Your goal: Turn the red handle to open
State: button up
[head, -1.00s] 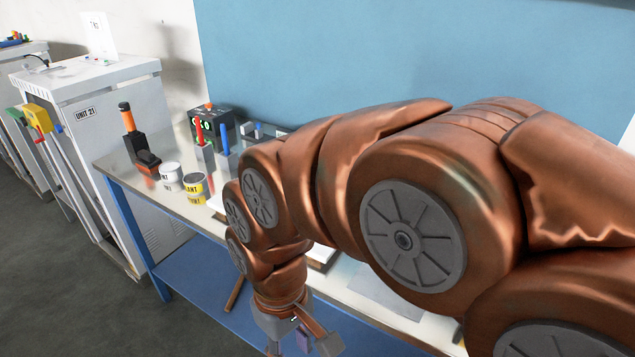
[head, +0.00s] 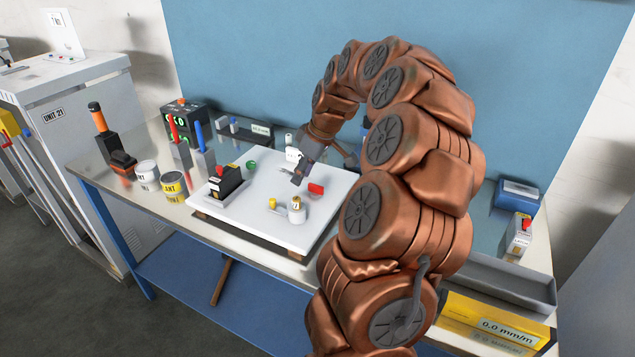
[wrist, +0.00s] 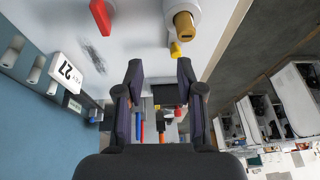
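A red handle (head: 316,188) is on the white board (head: 242,229) on the bench; it shows at the top of the wrist view (wrist: 101,17). A white fitting with a brass end (head: 296,212) and a small yellow knob (head: 272,202) are close by it; the brass end (wrist: 185,22) and yellow knob (wrist: 175,50) also show in the wrist view. My gripper (head: 300,173) is above the board, just up and left of the red handle in the head view. In the wrist view its two fingers (wrist: 160,75) are apart, with nothing between them.
A black box with a red part (head: 224,185) stands on the board's left, near a green button (head: 251,164). Two cans (head: 174,188) (head: 147,175) stand left of the board. A grey tray (head: 500,281) lies on the right.

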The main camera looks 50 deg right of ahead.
send_near(317, 186)
jog(key=f, duration=0.2)
jog(key=shift+h, duration=0.4)
jog(key=shift+w+a+p+x, duration=0.15)
jog(key=shift+p+x, duration=0.4)
jog(key=shift+x, duration=0.75)
jog(key=shift+w+a+p+x, duration=0.1)
jog(key=shift+p+x, duration=0.4)
jog(key=shift+x, duration=0.75)
jog(key=shift+w+a+p+x, duration=0.15)
jog(key=shift+p+x, duration=0.4)
jog(key=shift+x, duration=0.75)
jog(key=shift+s+r, duration=0.1)
jog(key=shift+r, duration=0.05)
grip_shut()
